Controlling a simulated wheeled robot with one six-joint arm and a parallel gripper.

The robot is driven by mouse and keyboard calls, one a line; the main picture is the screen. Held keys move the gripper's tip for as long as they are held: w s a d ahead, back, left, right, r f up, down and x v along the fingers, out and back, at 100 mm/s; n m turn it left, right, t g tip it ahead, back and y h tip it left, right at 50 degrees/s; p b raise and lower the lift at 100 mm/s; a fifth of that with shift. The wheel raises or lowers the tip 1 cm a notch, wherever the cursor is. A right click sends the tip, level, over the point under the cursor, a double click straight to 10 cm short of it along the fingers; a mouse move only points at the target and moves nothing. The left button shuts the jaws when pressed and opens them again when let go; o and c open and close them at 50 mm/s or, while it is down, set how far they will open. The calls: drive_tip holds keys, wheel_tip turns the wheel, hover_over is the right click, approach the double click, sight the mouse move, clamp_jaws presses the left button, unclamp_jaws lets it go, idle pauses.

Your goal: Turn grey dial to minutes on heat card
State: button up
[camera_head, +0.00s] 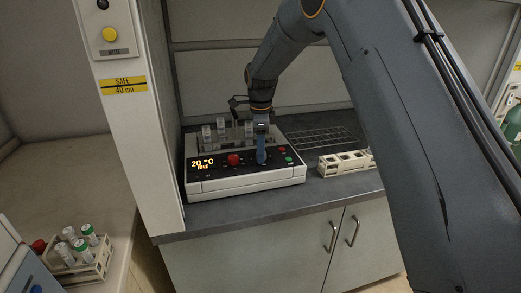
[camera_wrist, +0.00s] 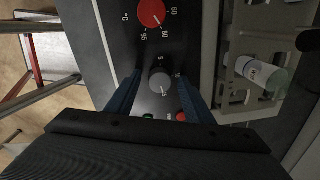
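The grey dial (camera_wrist: 160,82) sits on the dark panel of the heating device, between my two blue fingers in the wrist view. A gap shows on each side of it, so my gripper (camera_wrist: 160,86) is open around the dial and apart from it. In the head view my gripper (camera_head: 262,157) points down at the panel and hides the grey dial. A red dial (camera_wrist: 151,12) with numbers and °C lies beside it; it also shows in the head view (camera_head: 233,160). The device's display (camera_head: 202,164) reads 20 °C. I cannot make out a heat card in either view.
Clear vials stand in the block (camera_head: 210,143) at the back of the device, close to my wrist. A pale rack (camera_head: 345,162) stands to the right on the bench. A cabinet post (camera_head: 145,130) rises at the left. A tube rack (camera_head: 88,262) is at lower left.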

drive_tip(key=r+b, duration=0.1)
drive_tip(key=r, duration=0.2)
drive_tip(key=r+b, duration=0.1)
drive_tip(key=r, duration=0.2)
drive_tip(key=shift+s+r, duration=0.2)
drive_tip(key=shift+r, duration=0.7)
drive_tip(key=shift+s+d, duration=0.1)
